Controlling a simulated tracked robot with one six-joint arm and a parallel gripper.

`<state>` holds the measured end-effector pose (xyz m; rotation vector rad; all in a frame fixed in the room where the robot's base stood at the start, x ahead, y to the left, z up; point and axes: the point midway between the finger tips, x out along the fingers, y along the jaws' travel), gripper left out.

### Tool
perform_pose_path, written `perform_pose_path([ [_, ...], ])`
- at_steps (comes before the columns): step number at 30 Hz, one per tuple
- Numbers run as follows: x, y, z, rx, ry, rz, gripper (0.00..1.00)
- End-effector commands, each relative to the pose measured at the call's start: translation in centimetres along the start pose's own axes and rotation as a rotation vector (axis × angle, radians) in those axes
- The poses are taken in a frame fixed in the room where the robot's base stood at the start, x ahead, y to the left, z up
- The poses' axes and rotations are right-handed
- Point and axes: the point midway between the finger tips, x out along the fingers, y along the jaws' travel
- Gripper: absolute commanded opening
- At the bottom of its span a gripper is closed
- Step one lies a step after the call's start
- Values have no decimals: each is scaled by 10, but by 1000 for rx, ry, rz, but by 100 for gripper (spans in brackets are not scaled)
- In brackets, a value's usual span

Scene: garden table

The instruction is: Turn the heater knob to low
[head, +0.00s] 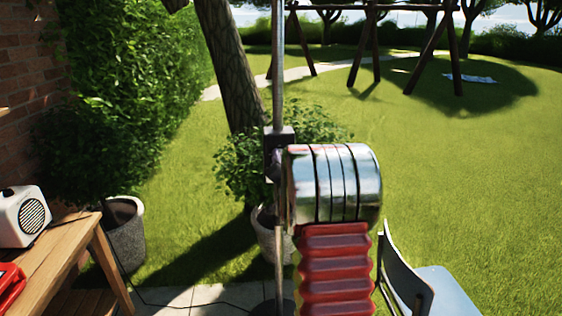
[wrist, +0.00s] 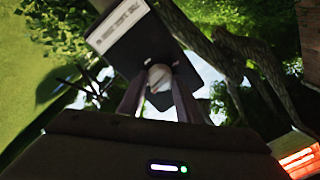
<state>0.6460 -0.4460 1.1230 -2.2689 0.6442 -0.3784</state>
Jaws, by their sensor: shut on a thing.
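The heater's upright metal pole (head: 279,75) stands in the middle of the head view, with a small dark control box (head: 280,138) on it. My arm stands in front and hides my gripper and most of the box there. In the wrist view the dark box (wrist: 160,30) carries a white label (wrist: 118,27) with print too small to read. A pale rounded knob (wrist: 157,75) sits at the box's lower end. My gripper (wrist: 159,88) is shut on the knob, one finger on each side. The knob's pointer and setting cannot be made out.
A wooden table (head: 62,258) with a white radio-like box (head: 20,217) and a red object (head: 10,285) is at left. Potted plants stand beside and behind the pole. A chair (head: 410,280) is close at right. Open lawn lies beyond. A glowing orange patch (wrist: 298,160) shows in the wrist view.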

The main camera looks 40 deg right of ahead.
Motion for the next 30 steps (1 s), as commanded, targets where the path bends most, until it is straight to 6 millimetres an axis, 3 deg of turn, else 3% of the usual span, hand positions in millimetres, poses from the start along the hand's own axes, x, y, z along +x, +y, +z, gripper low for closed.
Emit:
perform_pose_path([
  [10,-1,1,4,166,3,11,9],
  [25,-1,2,4,190,5,13,9],
  [26,-1,2,4,190,5,14,33],
  [30,-1,2,3,191,7,12,43],
])
